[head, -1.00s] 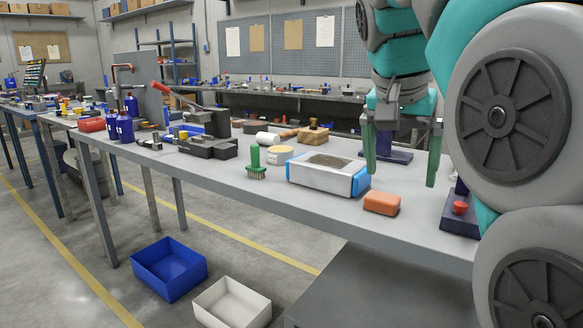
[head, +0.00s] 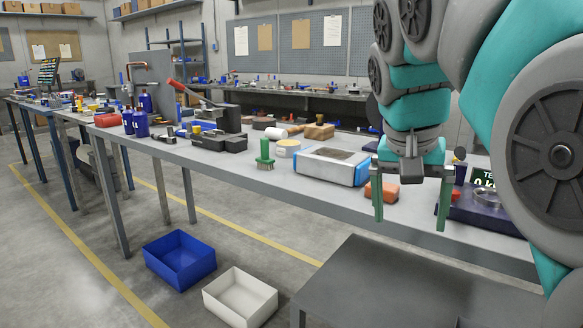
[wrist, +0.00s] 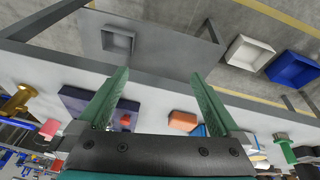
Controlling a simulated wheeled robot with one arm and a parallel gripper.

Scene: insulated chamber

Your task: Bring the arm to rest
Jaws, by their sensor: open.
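My gripper (head: 410,205) hangs at the front edge of the grey workbench (head: 240,176), with its two green fingers pointing down. It is open, with nothing between the fingers. In the wrist view the spread fingers (wrist: 155,95) reach toward the bench's edge and the floor side. An orange block (head: 389,191) lies on the bench just behind the left finger; it also shows in the wrist view (wrist: 183,121).
A blue-ended box (head: 332,166), a green brush (head: 265,155) and a dark scale (head: 480,208) stand on the bench close to my gripper. A blue bin (head: 180,260) and a white bin (head: 240,297) sit on the floor. A grey low surface (head: 385,285) lies below.

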